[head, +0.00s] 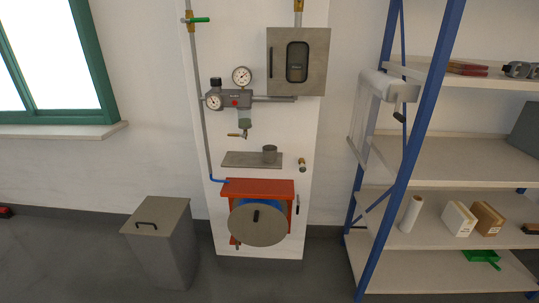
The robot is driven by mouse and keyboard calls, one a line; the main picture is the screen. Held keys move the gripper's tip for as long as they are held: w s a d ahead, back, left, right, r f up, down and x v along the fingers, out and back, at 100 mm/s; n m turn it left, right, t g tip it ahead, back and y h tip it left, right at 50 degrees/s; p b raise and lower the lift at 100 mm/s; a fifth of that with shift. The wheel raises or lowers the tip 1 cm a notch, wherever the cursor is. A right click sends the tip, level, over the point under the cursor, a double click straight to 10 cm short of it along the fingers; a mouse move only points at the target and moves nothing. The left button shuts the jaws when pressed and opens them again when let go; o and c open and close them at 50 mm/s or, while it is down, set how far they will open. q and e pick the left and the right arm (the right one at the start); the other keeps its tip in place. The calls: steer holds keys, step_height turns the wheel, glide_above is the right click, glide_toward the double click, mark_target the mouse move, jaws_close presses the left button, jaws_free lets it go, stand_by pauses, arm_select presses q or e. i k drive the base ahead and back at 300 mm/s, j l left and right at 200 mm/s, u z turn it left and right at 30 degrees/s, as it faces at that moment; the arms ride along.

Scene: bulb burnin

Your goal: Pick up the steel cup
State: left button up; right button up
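Neither of my grippers shows in the head view.
Above the shelf are a regulator with gauges (241,77) and a grey box (298,62). Below it is a red housing with a round lid (258,225). A lidded bin (160,240) stands left, and a blue-framed rack (412,150) stands right. Floor shows between them.

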mark_target(270, 154)
steer(key=i+j+z, duration=0.25)
steer(key=i+j, duration=0.15)
steer(key=i+j+z, duration=0.3)
steer(key=i+j, duration=0.2)
